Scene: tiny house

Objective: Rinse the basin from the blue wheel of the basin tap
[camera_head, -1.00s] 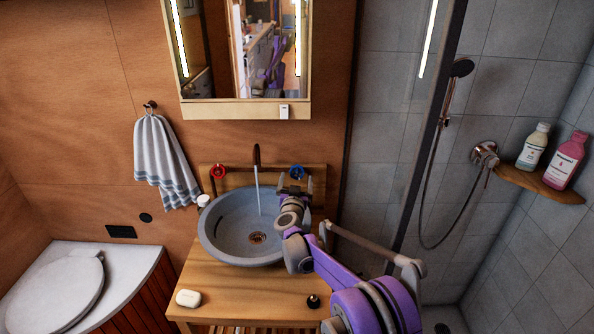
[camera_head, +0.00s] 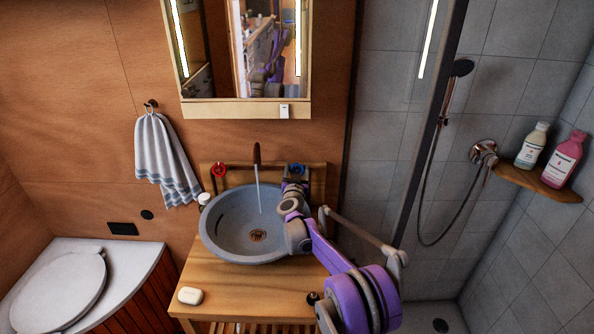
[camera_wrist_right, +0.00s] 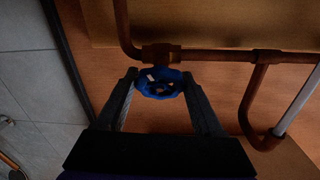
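The blue wheel (camera_head: 297,169) of the basin tap is at the right of the wooden panel behind the basin. It shows more clearly in the right wrist view (camera_wrist_right: 159,83), on a copper pipe. My right gripper (camera_head: 296,184) is at the wheel; in the wrist view its two dark fingers (camera_wrist_right: 160,76) are spread, one on each side of the wheel. They are very close to its rim; contact is not clear. The grey round basin (camera_head: 216,242) stands on the wooden counter. Water runs from the tap spout (camera_head: 257,154) into it. My left gripper is out of view.
A red wheel (camera_head: 219,171) is left of the spout. A soap bar (camera_head: 190,295) lies on the counter's front left (camera_head: 225,292). A mirror cabinet (camera_head: 245,108) hangs above. A glass shower screen edge (camera_head: 420,165) stands to the right.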

